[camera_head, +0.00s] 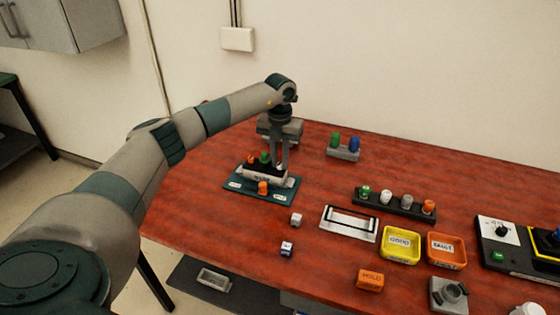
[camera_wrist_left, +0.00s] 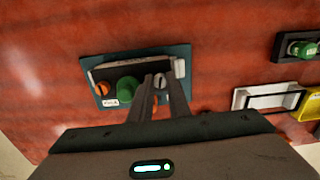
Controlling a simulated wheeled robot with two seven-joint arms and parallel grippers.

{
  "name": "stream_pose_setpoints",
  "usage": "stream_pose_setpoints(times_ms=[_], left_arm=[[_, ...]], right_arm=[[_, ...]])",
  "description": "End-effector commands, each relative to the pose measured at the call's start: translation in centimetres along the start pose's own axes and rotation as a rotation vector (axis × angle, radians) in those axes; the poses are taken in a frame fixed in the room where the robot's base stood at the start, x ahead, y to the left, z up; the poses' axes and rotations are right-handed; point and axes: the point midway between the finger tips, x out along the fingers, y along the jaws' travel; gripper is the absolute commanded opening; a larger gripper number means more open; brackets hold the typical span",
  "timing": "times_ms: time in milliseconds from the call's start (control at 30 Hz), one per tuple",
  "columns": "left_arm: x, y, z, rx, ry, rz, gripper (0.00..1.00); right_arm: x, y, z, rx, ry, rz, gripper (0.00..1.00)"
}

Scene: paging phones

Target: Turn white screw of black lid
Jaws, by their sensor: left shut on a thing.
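A black lid (camera_head: 259,167) sits on a white box (camera_head: 262,177), which stands on a teal plate (camera_head: 240,189) at the left of the table. The lid carries an orange knob (camera_wrist_left: 102,89), a green knob (camera_wrist_left: 128,88) and a small white screw (camera_wrist_left: 158,80) in a row. My left gripper (camera_head: 280,168) reaches down over the right end of the lid. In the left wrist view its fingertips (camera_wrist_left: 152,86) are closed around the white screw, partly hiding it. An orange cylinder (camera_head: 262,188) stands in front of the box. My right gripper does not show.
A grey holder (camera_head: 343,154) with green and blue pegs stands behind. Two small cubes (camera_head: 296,219) (camera_head: 287,249) lie in front. To the right are a black-and-white frame (camera_head: 349,223), a black peg rack (camera_head: 395,204), and yellow (camera_head: 416,256) and orange (camera_head: 458,261) trays.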

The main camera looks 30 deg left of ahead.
Motion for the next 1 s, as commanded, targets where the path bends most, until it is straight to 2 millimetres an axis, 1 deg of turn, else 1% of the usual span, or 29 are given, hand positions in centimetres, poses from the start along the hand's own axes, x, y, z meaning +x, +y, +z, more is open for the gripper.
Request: stream_pose_setpoints(times_ms=[200,400,900,933,1000], left_arm=[[-0.02,0.03,0.02,-0.148,-0.001,0.0,0.0],[-0.04,0.04,0.01,-0.224,0.0,-0.001,0.0],[-0.04,0.04,0.0,-0.249,0.0,0.0,0.0],[-0.04,0.04,0.0,-0.249,0.0,0.0,0.21],[-0.04,0.04,0.0,-0.249,0.0,0.0,0.35]], right_arm=[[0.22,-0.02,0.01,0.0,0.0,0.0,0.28],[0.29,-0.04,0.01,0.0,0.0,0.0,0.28],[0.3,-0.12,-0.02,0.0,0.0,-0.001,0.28],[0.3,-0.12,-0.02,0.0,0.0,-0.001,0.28],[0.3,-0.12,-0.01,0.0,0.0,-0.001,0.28]])
